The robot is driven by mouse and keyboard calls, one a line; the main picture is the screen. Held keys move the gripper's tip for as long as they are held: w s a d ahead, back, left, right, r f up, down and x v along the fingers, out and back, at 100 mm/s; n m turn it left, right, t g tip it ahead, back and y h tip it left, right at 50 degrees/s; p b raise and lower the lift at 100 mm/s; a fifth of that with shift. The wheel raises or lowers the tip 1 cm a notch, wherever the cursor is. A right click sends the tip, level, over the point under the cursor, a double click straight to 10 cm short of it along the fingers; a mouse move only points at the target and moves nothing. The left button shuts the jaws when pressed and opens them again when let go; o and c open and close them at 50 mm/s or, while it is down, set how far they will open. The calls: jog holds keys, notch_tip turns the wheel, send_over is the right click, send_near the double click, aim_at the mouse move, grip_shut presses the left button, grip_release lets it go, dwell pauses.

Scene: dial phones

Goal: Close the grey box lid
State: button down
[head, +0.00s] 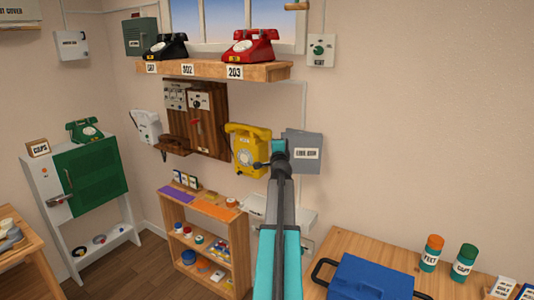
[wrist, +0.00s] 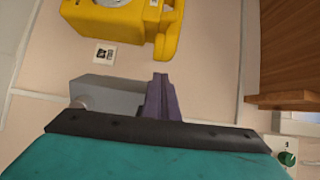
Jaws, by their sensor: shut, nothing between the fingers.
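A grey wall box (head: 309,140) with a white label hangs on the wall to the right of the yellow phone in the head view. It also shows in the wrist view (wrist: 108,90) as a plain grey block. I cannot tell how its lid stands. My gripper (head: 279,150) is in front of the box's left edge, between it and the yellow phone. In the wrist view my gripper's fingers (wrist: 160,82) are together beside the grey block, with nothing between them. Whether they touch the box is unclear. My arm hides part of the area below the box.
The yellow phone (head: 243,142) is close on the left. A shelf (head: 205,68) with a black phone (head: 165,47) and a red phone (head: 250,46) is above. A table (head: 360,247) with a blue case (head: 368,280) stands below right. The wall to the right is bare.

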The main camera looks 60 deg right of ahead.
jog(key=s+a+p, duration=0.1)
jog(key=a+p, duration=0.2)
jog(key=a, duration=0.9)
jog(key=shift+s+a+r, duration=0.2)
jog(key=shift+a, duration=0.2)
dwell(0.5)
notch_tip(320, 180, down, 11)
jog(key=s+d+n+g+y, duration=0.1)
jog(key=n+g+y, duration=0.2)
jog(key=g+y, duration=0.35)
jog(key=s+r+g+b, duration=0.1)
jog(key=s+r+b, duration=0.2)
jog(key=r, duration=0.7)
jog(key=s+r+m+g+y+b, duration=0.1)
jog(key=s+r+g+b, duration=0.1)
jog(key=r, duration=0.9)
jog(key=shift+s+b, duration=0.8)
